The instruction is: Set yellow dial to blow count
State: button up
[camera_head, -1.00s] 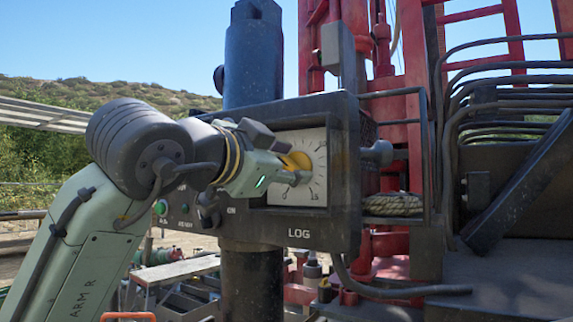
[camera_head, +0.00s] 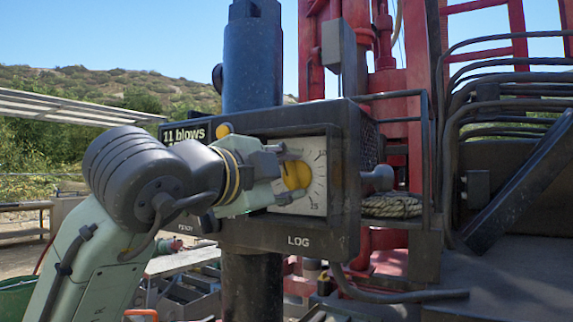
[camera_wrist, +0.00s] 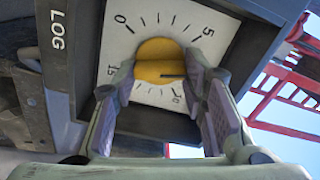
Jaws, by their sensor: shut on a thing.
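The yellow dial (camera_head: 296,175) sits on a white numbered face (camera_head: 312,150) on the front of a dark box marked LOG. In the wrist view the yellow dial (camera_wrist: 160,50) shows a dark pointer line toward the right, between the 5 and 10 marks. My gripper (camera_head: 288,175) has one finger above the dial and one below, shut on it. In the wrist view the fingers of my gripper (camera_wrist: 160,82) flank the dial and hide part of the scale. A display (camera_head: 187,132) at the box's upper left reads "11 blows"; its lower line is hidden by my arm.
The dark LOG box (camera_head: 300,237) is on a post under a blue cylinder (camera_head: 253,60). A grey knob (camera_head: 377,179) sticks out at its right side. Coiled rope (camera_head: 392,206), red rig frames and black hoses (camera_head: 520,80) fill the right. A workbench stands at the lower left.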

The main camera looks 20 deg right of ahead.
jog(key=m+p, duration=0.1)
jog(key=m, duration=0.3)
jog(key=shift+m+p, duration=0.3)
jog(key=shift+p, duration=0.1)
jog(key=m+p, duration=0.1)
jog(key=m, duration=0.3)
jog(key=shift+m, duration=0.3)
jog(key=m+p, duration=0.1)
jog(key=m, duration=0.3)
jog(key=shift+f, duration=0.15)
jog(key=shift+m+p, duration=0.6)
jog(key=shift+m, duration=1.4)
jog(key=shift+f, duration=0.1)
jog(key=o, duration=1.2)
jog(key=shift+c, duration=0.2)
jog(key=shift+a, duration=0.1)
